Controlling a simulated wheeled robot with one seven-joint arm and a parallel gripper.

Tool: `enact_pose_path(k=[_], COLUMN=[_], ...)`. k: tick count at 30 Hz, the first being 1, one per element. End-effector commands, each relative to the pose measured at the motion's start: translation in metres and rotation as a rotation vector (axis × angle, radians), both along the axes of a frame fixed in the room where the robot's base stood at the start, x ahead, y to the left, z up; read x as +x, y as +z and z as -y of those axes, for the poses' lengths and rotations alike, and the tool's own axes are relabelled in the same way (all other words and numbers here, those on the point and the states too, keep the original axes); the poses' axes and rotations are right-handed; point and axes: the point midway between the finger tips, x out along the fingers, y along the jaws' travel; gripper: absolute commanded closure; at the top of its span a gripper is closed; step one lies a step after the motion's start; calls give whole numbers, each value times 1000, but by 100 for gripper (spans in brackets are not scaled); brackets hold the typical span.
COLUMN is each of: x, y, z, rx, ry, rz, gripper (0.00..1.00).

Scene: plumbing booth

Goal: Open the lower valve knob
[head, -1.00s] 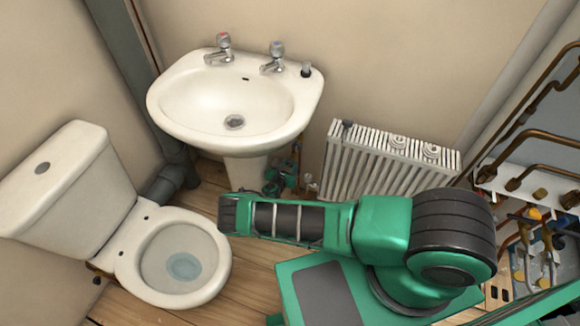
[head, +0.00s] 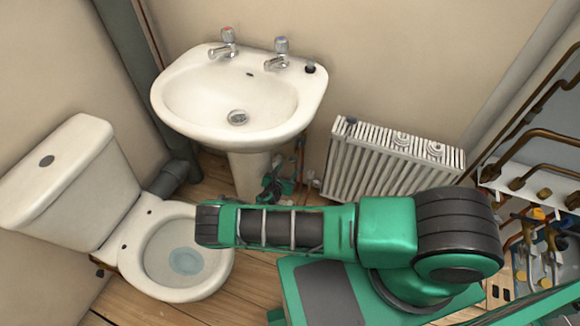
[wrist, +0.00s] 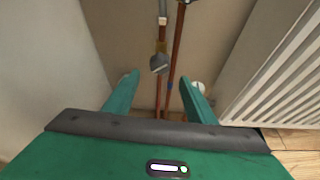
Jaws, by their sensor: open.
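A dark grey valve knob (wrist: 159,64) sits on a brass fitting on a copper pipe, near the middle of the wrist view. My gripper (wrist: 158,84) is open, with one green finger on each side of the pipes. The knob appears just past the fingertips, between their lines, and no contact shows. In the head view my gripper (head: 274,188) is low beside the sink pedestal, partly behind my arm. I cannot make out the knob there.
The white radiator (wrist: 285,75) stands close on the right, with a small white fitting (wrist: 198,87) near the right finger. The sink (head: 238,100) overhangs on the left. The toilet (head: 178,255) is near my arm's elbow end. Copper pipes (head: 545,135) line the right wall.

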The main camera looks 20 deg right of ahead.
Motion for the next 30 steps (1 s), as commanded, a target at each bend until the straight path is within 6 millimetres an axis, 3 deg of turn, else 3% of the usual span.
enact_pose_path(k=[7,19,25,30], x=[-17,-18,-23,-28], y=[8,7,-1,1], z=[-11,-9,7,8], rx=[1,16,197,358], ry=[0,-3,-16,-12], rz=[-1,11,147,265], gripper=[49,49,49,49])
